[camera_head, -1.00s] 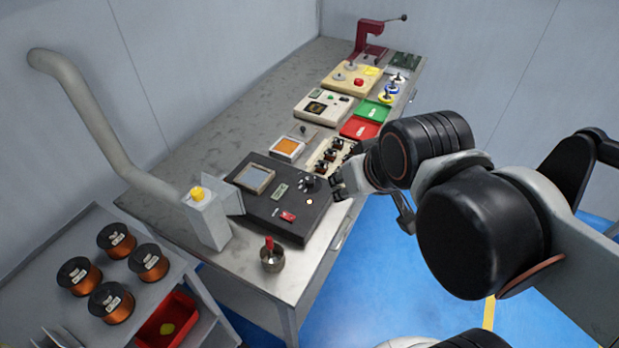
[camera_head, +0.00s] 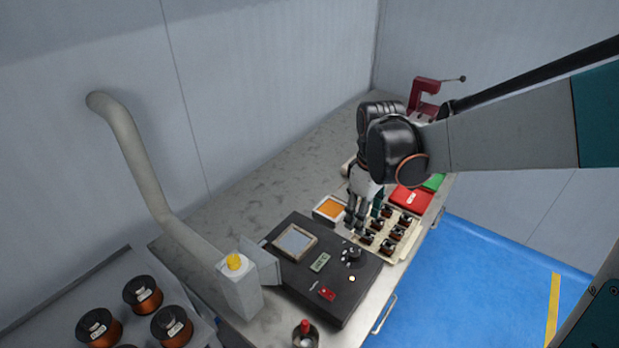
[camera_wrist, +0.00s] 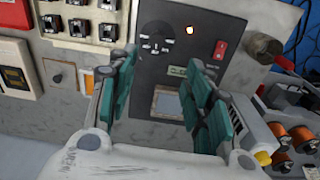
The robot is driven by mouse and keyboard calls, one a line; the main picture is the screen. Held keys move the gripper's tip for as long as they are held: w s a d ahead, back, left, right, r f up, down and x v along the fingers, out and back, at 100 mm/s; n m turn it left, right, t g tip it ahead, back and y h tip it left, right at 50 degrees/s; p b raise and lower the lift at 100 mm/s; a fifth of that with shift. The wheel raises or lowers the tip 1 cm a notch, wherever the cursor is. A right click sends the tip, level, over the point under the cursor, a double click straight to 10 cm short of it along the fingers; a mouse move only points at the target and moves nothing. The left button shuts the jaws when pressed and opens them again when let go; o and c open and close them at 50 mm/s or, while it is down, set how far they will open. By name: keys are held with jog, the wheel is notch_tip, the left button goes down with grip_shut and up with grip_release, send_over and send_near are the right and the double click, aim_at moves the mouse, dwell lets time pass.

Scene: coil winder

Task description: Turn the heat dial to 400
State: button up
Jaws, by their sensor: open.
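The black box (camera_head: 325,287) lies on the bench. The heat dial (camera_head: 353,254) is a dark round knob ringed by pale marks near its back right corner. It also shows in the wrist view (camera_wrist: 155,42), past the fingers and unobstructed; its setting is too small to read. My gripper (camera_head: 355,224) points down, above and just behind the dial, apart from it. In the wrist view my open gripper (camera_wrist: 160,82) has teal finger pads spread wide with nothing between them.
A red switch (camera_head: 327,293), small display (camera_head: 320,262), lit lamp (camera_head: 352,278) and framed plate (camera_head: 294,241) are on the box. A tray of dark parts (camera_head: 400,247) is close right. The fume duct (camera_head: 128,145) stands left.

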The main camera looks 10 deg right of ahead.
aim_at(355, 253)
jog(key=shift+n, duration=0.3)
jog(key=f+b, duration=0.1)
jog(key=f, duration=0.4)
jog(key=w+f+b, duration=0.1)
jog(key=f+b, duration=0.1)
jog(key=f, duration=0.3)
jog(key=f+b, duration=0.2)
jog(key=f, duration=0.3)
jog(key=shift+w, duration=0.2)
jog(key=shift+c, duration=0.5)
jog(key=c, duration=1)
